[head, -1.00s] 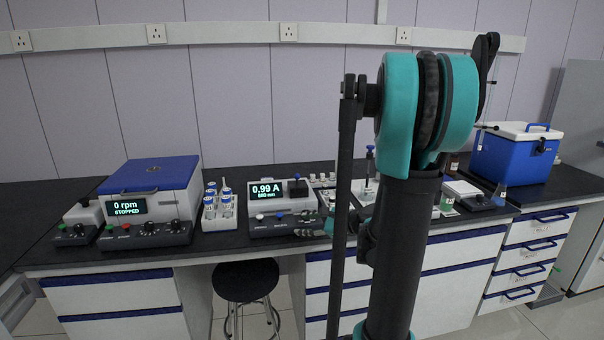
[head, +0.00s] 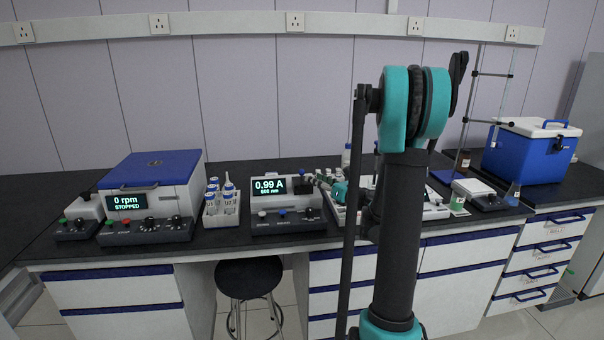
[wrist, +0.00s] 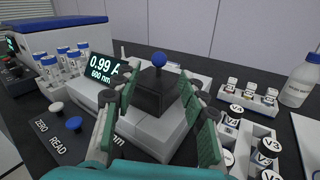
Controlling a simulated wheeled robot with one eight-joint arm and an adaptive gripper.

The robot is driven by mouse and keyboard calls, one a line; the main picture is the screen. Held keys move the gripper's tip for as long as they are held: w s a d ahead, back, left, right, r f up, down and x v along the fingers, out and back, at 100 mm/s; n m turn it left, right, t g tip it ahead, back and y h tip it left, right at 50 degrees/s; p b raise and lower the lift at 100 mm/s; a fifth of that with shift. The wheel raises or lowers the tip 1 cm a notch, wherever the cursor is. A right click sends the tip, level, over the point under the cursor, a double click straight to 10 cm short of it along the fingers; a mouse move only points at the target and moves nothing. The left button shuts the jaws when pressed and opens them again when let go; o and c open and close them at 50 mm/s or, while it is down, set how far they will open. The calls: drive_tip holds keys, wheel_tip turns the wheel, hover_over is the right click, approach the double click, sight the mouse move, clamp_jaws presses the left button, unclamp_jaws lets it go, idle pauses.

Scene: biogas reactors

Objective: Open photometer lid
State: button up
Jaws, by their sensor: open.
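The photometer (head: 272,190) stands on the bench, its screen reading 0.99 A and 600 nm. Its lid is a black block (wrist: 154,97) with a blue ball knob (wrist: 158,59) on top, and it is seated shut on the white body. In the head view the lid (head: 302,185) is partly covered by my gripper (head: 322,182). In the wrist view my gripper (wrist: 157,82) is open, with one green-padded finger on each side of the lid. The fingers look apart from the block; I cannot tell whether either touches it.
A vial rack (head: 222,217) and a centrifuge (head: 150,190) stand left of the photometer. In the wrist view, a rack of small vials (wrist: 248,97), V-labelled caps (wrist: 265,150) in a white tray, and a white bottle (wrist: 301,82) stand close on the right.

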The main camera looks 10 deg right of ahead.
sight(302, 175)
drive_tip(key=x, duration=0.8)
drive_tip(key=shift+w+a, duration=0.1)
drive_tip(key=shift+a, duration=0.05)
drive_tip(key=shift+c, duration=0.6)
clamp_jaws()
